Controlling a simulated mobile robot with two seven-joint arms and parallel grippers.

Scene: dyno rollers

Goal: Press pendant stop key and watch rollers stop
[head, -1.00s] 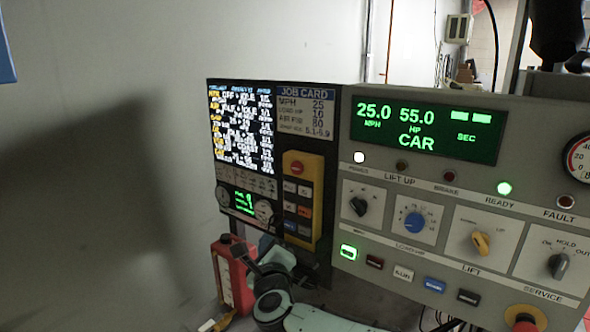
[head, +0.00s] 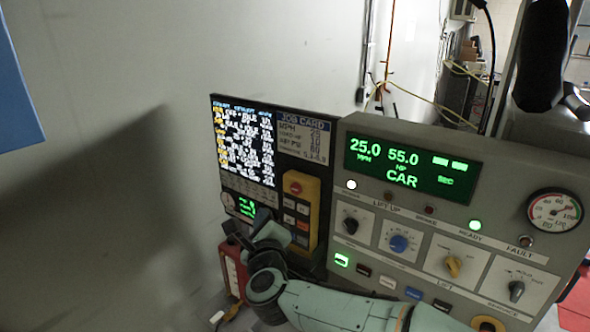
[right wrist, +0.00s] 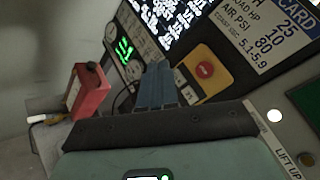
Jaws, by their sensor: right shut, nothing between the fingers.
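The yellow pendant (head: 312,188) hangs on the dark panel left of the grey console. Its red stop key (head: 296,188) is near its top, with small dark keys below. It also shows in the right wrist view (right wrist: 205,69), ahead and to the right of my fingertips. My right gripper (head: 246,224) is shut and empty, in front of the panel, left of and below the stop key, seemingly apart from it. My closed fingers show in the right wrist view (right wrist: 158,84). The console display (head: 412,163) reads 25.0 MPH, 55.0 HP, CAR. The rollers and my left gripper are out of view.
The grey console (head: 480,205) with knobs, keys and a round gauge (head: 554,212) stands close to the right of the pendant. A red box (head: 233,268) is below the panel at left. A job card (head: 303,138) is above the pendant.

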